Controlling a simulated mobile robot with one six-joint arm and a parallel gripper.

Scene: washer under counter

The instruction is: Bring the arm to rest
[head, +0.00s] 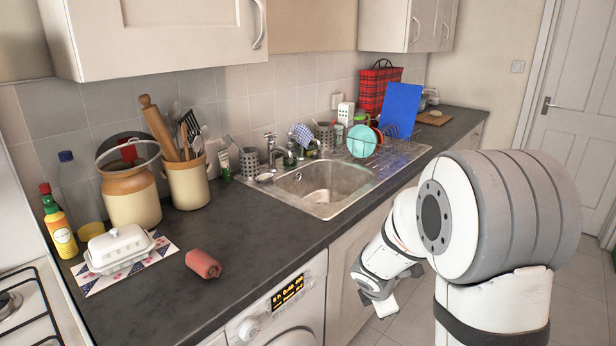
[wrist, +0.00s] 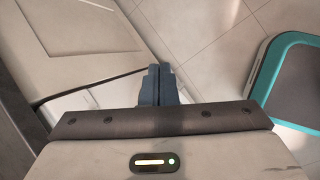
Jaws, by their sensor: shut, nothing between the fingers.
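My gripper (wrist: 159,72) shows in the wrist view, pointing down toward the tiled floor beside a cream cabinet door. Its two dark fingers are together, with nothing between them. In the head view my arm is folded at the right, in front of the counter, with its lower part hanging below the counter's edge. The fingertips are hard to make out there.
The washer (head: 290,305) is under the dark counter (head: 255,225), left of my arm. A sink (head: 325,185) and dish rack (head: 385,150) are behind it. A red rolled cloth (head: 203,264) lies near the counter's front edge.

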